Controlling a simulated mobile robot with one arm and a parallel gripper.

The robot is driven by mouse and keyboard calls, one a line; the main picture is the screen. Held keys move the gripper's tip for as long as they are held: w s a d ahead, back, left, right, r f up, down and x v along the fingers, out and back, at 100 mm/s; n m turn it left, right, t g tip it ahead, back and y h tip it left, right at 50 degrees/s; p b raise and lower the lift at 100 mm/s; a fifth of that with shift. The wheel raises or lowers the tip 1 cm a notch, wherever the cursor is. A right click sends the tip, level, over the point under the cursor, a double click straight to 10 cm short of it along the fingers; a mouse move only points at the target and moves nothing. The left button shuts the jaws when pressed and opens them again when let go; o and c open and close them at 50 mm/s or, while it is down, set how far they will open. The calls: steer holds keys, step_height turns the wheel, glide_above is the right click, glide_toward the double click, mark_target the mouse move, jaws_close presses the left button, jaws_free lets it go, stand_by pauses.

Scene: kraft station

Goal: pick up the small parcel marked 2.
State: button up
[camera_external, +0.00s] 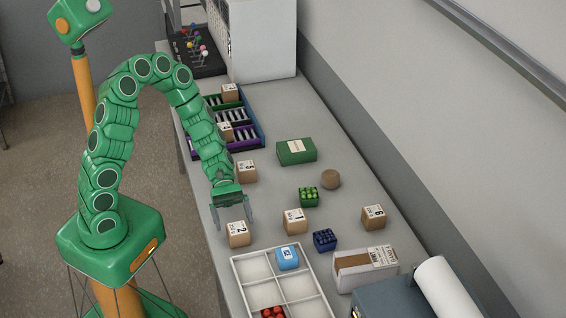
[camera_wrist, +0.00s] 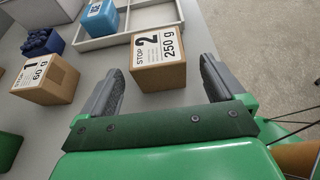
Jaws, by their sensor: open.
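The small parcel marked 2 (camera_external: 238,234) is a brown box with a white label. It stands on the table near its left edge, just below my gripper (camera_external: 232,213) in the external view. In the wrist view the parcel (camera_wrist: 158,62) reads "STOP 2, 250 g" and sits just past the fingertips, roughly in line with the gap between them. My gripper (camera_wrist: 160,85) is open and empty. I cannot tell whether a finger touches the parcel.
A white divided tray (camera_external: 243,281) lies close in front, holding a light blue box (camera_external: 287,258). The parcel marked 5 (camera_external: 246,171) is behind my gripper.

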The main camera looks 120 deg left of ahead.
mark_target(241, 243)
steer(key=shift+x, duration=2.85)
steer(key=shift+w, duration=0.1)
steer(key=c, duration=1.2)
